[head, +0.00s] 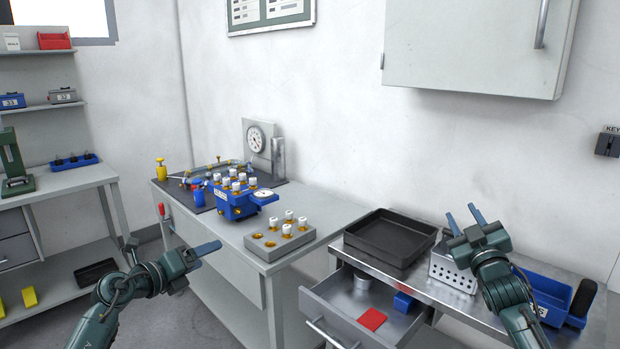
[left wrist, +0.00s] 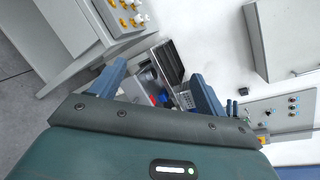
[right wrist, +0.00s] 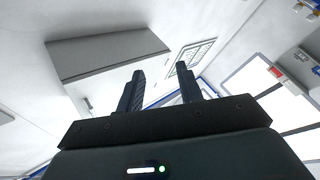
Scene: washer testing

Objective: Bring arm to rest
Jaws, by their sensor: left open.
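My left gripper (head: 172,248) is in the air in front of the grey workbench, at the lower left of the head view. In the left wrist view its two blue fingers (left wrist: 158,82) are spread wide with nothing held between them. My right gripper (head: 463,213) is raised above the metal table at the right, with its fingers pointing up. In the right wrist view its fingers (right wrist: 160,82) stand apart, with nothing held between them. Neither gripper is seen touching anything.
The workbench holds a blue fixture (head: 236,206) with several white-topped parts and a grey block (head: 268,243) with more. The metal table bears a black tray (head: 372,245), a perforated metal box (head: 452,271) and a blue bin (head: 545,296). Its drawer (head: 340,312) is open. A wall cabinet (head: 470,50) hangs above.

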